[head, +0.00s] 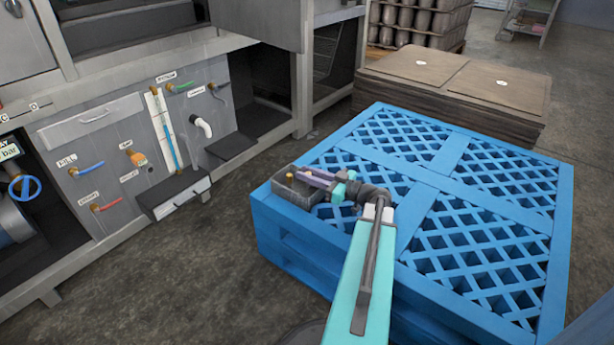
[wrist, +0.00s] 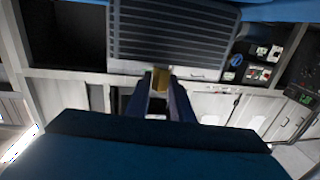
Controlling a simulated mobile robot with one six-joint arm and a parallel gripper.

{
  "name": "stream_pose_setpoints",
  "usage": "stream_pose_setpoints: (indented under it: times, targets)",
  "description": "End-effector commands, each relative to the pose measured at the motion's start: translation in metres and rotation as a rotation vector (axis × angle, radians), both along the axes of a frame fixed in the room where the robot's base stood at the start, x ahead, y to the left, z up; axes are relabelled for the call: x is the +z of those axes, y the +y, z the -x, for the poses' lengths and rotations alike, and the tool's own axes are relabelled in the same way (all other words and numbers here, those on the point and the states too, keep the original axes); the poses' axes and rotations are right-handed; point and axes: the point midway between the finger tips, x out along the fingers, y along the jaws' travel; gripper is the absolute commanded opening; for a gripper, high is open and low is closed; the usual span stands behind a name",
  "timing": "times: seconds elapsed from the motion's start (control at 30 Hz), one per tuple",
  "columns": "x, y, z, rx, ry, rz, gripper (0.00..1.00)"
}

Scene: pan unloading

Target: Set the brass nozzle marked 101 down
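A small brass piece, the nozzle (wrist: 160,80), sits between the fingertips of my gripper (wrist: 160,88) in the wrist view. Both purple-blue fingers close in on its sides. No marking on it is readable. A bit of brass shows at the fingertips there. I cannot tell whether the nozzle touches the tray. A ribbed dark grey surface (wrist: 172,38) fills the top of the wrist view.
A grey cabinet with a panel of labelled pipe fittings (head: 150,150) stands at the left, with a small ledge (head: 183,198) low on its front. Flat brown stacked sheets (head: 450,85) lie behind the pallet. Open floor lies between cabinet and pallet. Most of the pallet top is clear.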

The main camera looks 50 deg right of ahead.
Motion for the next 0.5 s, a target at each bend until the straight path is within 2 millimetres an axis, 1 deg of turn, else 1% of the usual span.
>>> stream_pose_setpoints:
  times: [0.03, 0.07, 0.1, 0.5]
  targets:
    - [0.0002, 0.0, 0.0, 0.0, 0.0, 0.0, 0.3]
    - [0.0002, 0.0, 0.0, 0.0, 0.0, 0.0, 0.35]
    - [0.0002, 0.0, 0.0, 0.0, 0.0, 0.0, 0.37]
    - [0.0017, 0.0, 0.0, 0.0, 0.0, 0.0, 0.37]
